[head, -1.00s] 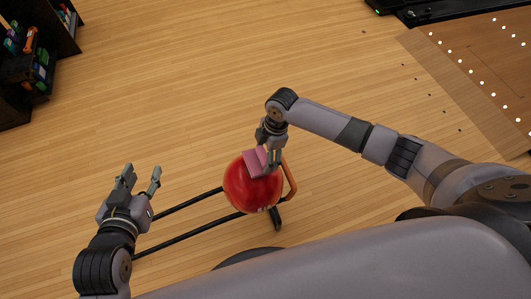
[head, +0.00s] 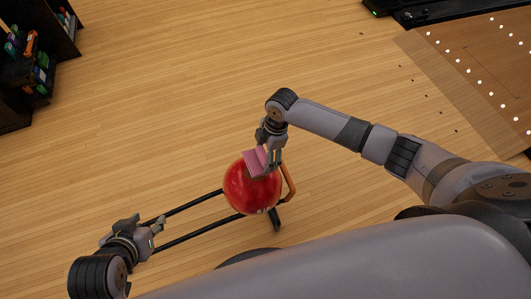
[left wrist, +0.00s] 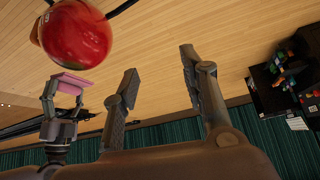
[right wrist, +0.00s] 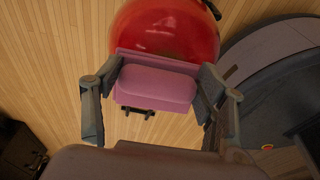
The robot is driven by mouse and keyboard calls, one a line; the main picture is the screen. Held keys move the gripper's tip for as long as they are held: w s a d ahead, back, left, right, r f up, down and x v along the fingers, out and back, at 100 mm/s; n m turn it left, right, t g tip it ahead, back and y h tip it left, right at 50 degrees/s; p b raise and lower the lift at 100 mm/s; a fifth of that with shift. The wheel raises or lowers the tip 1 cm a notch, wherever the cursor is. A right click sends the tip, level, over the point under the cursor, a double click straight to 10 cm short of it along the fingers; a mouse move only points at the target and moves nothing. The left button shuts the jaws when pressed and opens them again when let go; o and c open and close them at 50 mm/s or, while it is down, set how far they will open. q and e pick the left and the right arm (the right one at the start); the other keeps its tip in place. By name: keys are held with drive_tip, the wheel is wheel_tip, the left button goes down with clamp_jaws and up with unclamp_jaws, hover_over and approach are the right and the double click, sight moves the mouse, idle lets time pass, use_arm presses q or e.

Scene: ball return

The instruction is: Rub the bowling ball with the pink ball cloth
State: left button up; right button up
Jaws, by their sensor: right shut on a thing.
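The red bowling ball (head: 250,188) rests at the right end of two black rails. It also shows in the left wrist view (left wrist: 75,35) and the right wrist view (right wrist: 165,30). The pink ball cloth (head: 254,161) is at the top of the ball. My right gripper (head: 268,165) is shut on it, its fingers at either side of the cloth (right wrist: 155,85) in the right wrist view. I cannot tell whether cloth and ball touch. My left gripper (head: 158,231) is open and empty, left of the ball, near the rails; its fingers are well apart in the left wrist view (left wrist: 158,68).
The black rails (head: 190,204) run left from the ball, with an orange curved bar (head: 291,182) at their right end. A dark shelf with colourful items (head: 38,70) stands at the upper left. The wooden floor around is clear.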

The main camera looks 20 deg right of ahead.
drive_tip(key=shift+d+r+p, duration=0.1)
drive_tip(key=shift+r+p, duration=0.4)
drive_tip(key=shift+p, duration=0.05)
drive_tip(key=shift+d+r+p, duration=0.1)
drive_tip(key=shift+r+p, duration=0.6)
drive_tip(key=shift+p, duration=0.05)
use_arm(q)
drive_tip(key=s+a+g, duration=0.2)
drive_tip(key=s+g, duration=0.1)
drive_tip(key=s, duration=0.3)
drive_tip(key=shift+s+g+y+p, duration=0.25)
drive_tip(key=shift+g+y+p, duration=0.05)
drive_tip(key=shift+y+p, duration=0.1)
use_arm(e)
drive_tip(key=shift+d+r, duration=0.1)
drive_tip(key=shift+r, duration=0.2)
use_arm(q)
drive_tip(key=shift+f, duration=0.15)
drive_tip(key=s+p+x, duration=0.2)
drive_tip(key=p+x, duration=0.1)
drive_tip(key=x, duration=0.7)
drive_tip(key=shift+w+d+f+g, duration=0.15)
drive_tip(key=shift+f+g, duration=0.15)
drive_tip(key=shift+f, duration=0.35)
use_arm(e)
drive_tip(key=shift+d+r, duration=0.15)
drive_tip(key=shift+r, duration=0.55)
drive_tip(key=shift+d+r, duration=0.15)
drive_tip(key=shift+r, duration=0.55)
